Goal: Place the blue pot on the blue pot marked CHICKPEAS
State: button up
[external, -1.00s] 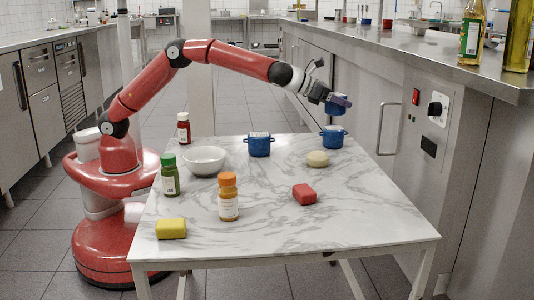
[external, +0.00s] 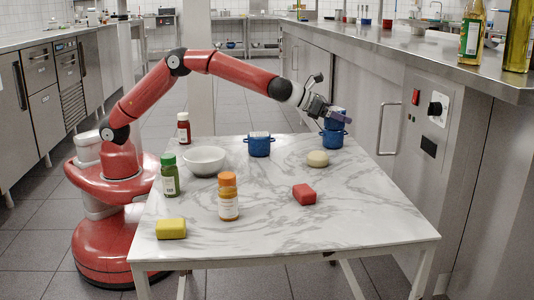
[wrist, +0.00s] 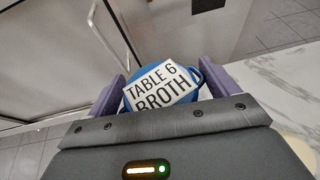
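My gripper (external: 336,114) is shut on a blue pot (external: 333,124) at the far right of the table. In the wrist view the held pot (wrist: 190,75) sits between the two purple fingers, and its lid label reads "TABLE 6 BROTH". A second blue pot (external: 332,139) stands on the table directly below the held one. I cannot tell whether the two pots touch. A third blue pot (external: 259,147) with a pale label on top stands to the left. The labels on these two standing pots are too small to read, so I cannot tell which is marked CHICKPEAS.
A steel counter (external: 430,55) stands close on the right. The table's front right is clear.

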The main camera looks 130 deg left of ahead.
jog(key=shift+s+d+r, duration=0.1)
jog(key=shift+r, duration=0.15)
jog(key=b+v, duration=0.2)
jog(key=v, duration=0.9)
jog(key=shift+s+d, duration=0.25)
jog(key=shift+s, duration=0.05)
jog(key=s+d+r+m+t+h, duration=0.1)
jog(key=d+r+m+t+h, duration=0.15)
jog(key=d+m, duration=0.3)
jog(key=s+d+r+m+t+h, duration=0.1)
jog(key=d+r+m, duration=0.35)
jog(key=d, duration=0.25)
jog(key=s+d+m+h, duration=0.5)
jog(key=s+d+m, duration=0.2)
jog(key=d+m, duration=0.55)
jog(key=s+d+f+m+g+h, duration=0.2)
jog(key=s+d+f+m+g, duration=0.15)
jog(key=s+d+m, duration=0.6)
jog(key=s+f+m+g, duration=0.1)
jog(key=s+f+m, duration=0.2)
jog(key=s, duration=0.4)
jog(key=s+a+f+m+g+y, duration=0.1)
jog(key=s+f+m+g, duration=0.1)
jog(key=s+f+m, duration=0.2)
jog(key=s+f+m+g+y, duration=0.1)
jog(key=s+f+m, duration=0.2)
jog(key=s, duration=0.7)
jog(key=shift+a+f+m+g, duration=0.3)
jog(key=shift+f+m, duration=0.1)
jog(key=shift+m, duration=0.7)
